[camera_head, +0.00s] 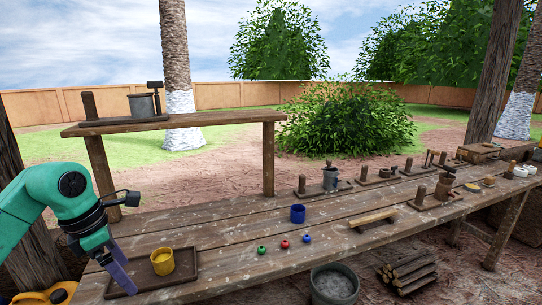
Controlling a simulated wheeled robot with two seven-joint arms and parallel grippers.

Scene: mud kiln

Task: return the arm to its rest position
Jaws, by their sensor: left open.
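My left arm, green with dark joints, comes in from the left. My left gripper (119,272) points down over the left end of the wooden workbench (225,238), at the left part of a brown tray (186,276). It is open and appears empty; its fingers overlap in this view. A yellow cup (162,261) stands upright in the tray, to the right of the gripper and apart from it. My right gripper is not in view.
A blue cup (298,213) and green (262,250), red (284,244) and blue (307,239) balls sit mid-bench. A raised shelf (220,120) holds a grey metal pot (142,106) behind. Several wooden fixtures fill the right side. A bucket (334,286) stands below in front.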

